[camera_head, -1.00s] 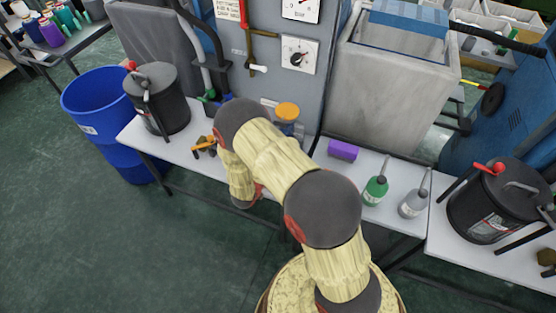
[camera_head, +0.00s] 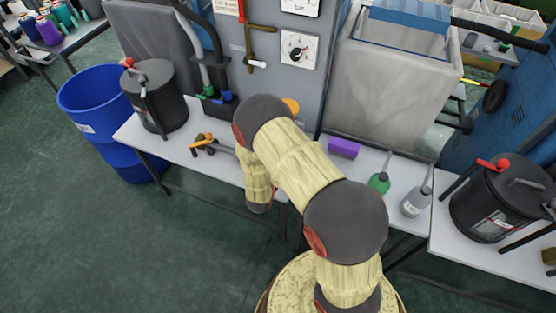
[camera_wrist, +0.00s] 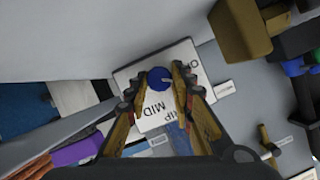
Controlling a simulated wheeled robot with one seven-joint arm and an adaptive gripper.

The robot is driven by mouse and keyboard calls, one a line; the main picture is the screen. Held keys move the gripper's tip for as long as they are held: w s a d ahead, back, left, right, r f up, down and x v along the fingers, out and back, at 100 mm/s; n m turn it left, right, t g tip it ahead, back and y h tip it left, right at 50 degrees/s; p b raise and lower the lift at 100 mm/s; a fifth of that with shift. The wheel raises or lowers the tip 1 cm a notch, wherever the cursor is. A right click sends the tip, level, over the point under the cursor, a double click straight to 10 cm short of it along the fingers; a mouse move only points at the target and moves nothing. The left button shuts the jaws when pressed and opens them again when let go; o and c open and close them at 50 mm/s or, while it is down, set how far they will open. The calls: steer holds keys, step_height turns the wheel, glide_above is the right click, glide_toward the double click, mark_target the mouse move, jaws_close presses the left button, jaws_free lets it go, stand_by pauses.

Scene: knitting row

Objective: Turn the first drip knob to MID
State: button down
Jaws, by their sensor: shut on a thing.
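The blue drip knob (camera_wrist: 157,76) sits on a white plate (camera_wrist: 126,77) in the wrist view. The plate carries black lettering, with MID readable near the left finger and other words partly covered. A pale mark on the knob points to the right, towards the right finger. My gripper (camera_wrist: 159,80) is shut on the knob, with one finger on each side of it. In the head view my arm hides the gripper and the knob.
In the head view, a purple block (camera_head: 344,148), a green bottle (camera_head: 379,183) and a grey bottle (camera_head: 414,203) stand right of my arm. Black pots (camera_head: 155,96) (camera_head: 499,198) stand on either side. A brass lever (camera_head: 250,45) and a dial (camera_head: 298,50) are on the grey panel.

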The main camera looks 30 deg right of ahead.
steer(key=m+t+b, duration=0.1)
steer(key=b, duration=0.1)
steer(key=m+t+b, duration=0.1)
steer(key=m, duration=0.1)
steer(key=m+t+y+b, duration=0.1)
steer(key=b, duration=0.1)
steer(key=shift+s+d+f+m+b, duration=0.15)
steer(key=shift+f+m+b, duration=0.15)
steer(key=shift+f+b, duration=0.05)
steer(key=shift+m+t+b, duration=0.9)
steer(key=shift+m+b, duration=0.2)
steer(key=shift+m, duration=0.7)
steer(key=shift+s, duration=0.1)
steer(key=c, duration=1.5)
jaws_free()
steer(key=shift+c, duration=0.2)
steer(key=shift+r, duration=0.1)
